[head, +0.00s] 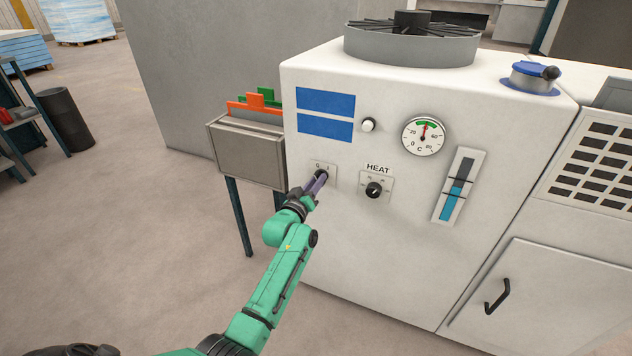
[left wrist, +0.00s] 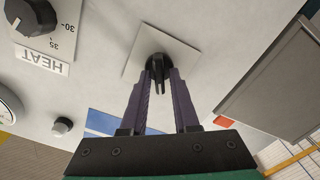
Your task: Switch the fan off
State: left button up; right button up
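The fan (head: 412,32) sits in a round grey housing on top of the white machine. A small rotary switch with a black knob (left wrist: 158,68) is on a pale plate (head: 326,168) marked 0 and I on the machine's front. My left gripper (head: 318,184) is at this switch and hides most of the knob in the head view. In the left wrist view its two purple fingers (left wrist: 162,88) stand apart, one on each side of the black knob handle, with narrow gaps; firm contact cannot be made out. My right gripper is not in view.
A HEAT dial (head: 374,190) is close right of the switch. A white button (head: 368,125), a gauge (head: 423,136) and a blue level indicator (head: 454,186) are on the same panel. A grey file box (head: 248,155) stands left of the machine.

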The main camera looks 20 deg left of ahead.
pick_arm(q)
jog(key=shift+o, duration=0.2)
jog(key=s+p, duration=0.2)
jog(key=s, duration=1.2)
jog(key=shift+s, duration=0.3)
